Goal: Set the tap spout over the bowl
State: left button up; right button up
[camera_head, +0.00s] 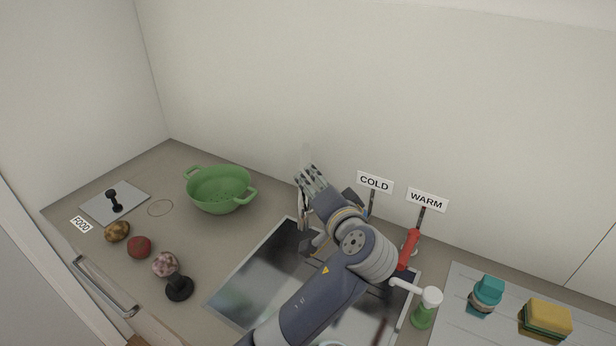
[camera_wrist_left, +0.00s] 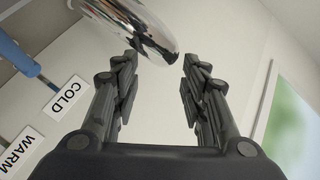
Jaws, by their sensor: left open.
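The chrome tap spout (camera_wrist_left: 140,25) shows at the top of the left wrist view, just beyond my left fingertips and slightly left of the gap between them. My left gripper (camera_head: 311,180) is open at the back of the sink; its two fingers (camera_wrist_left: 160,62) stand apart with nothing between them. In the head view my gripper and arm hide most of the tap. A pale rim (camera_head: 333,344) at the bottom edge of the head view, in the sink, may be the bowl; my arm and the frame edge hide the rest. My right gripper is not in view.
The sink (camera_head: 262,272) lies under my arm. COLD (camera_head: 375,183) and WARM (camera_head: 427,199) signs stand behind it, with a red handle (camera_head: 409,249) by WARM. A green colander (camera_head: 219,190) stands left. A soap bottle (camera_head: 424,308) and sponges (camera_head: 546,317) are right.

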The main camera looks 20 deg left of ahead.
pick_arm(q)
jog(key=v, duration=0.5)
jog(key=shift+s+d, duration=0.1)
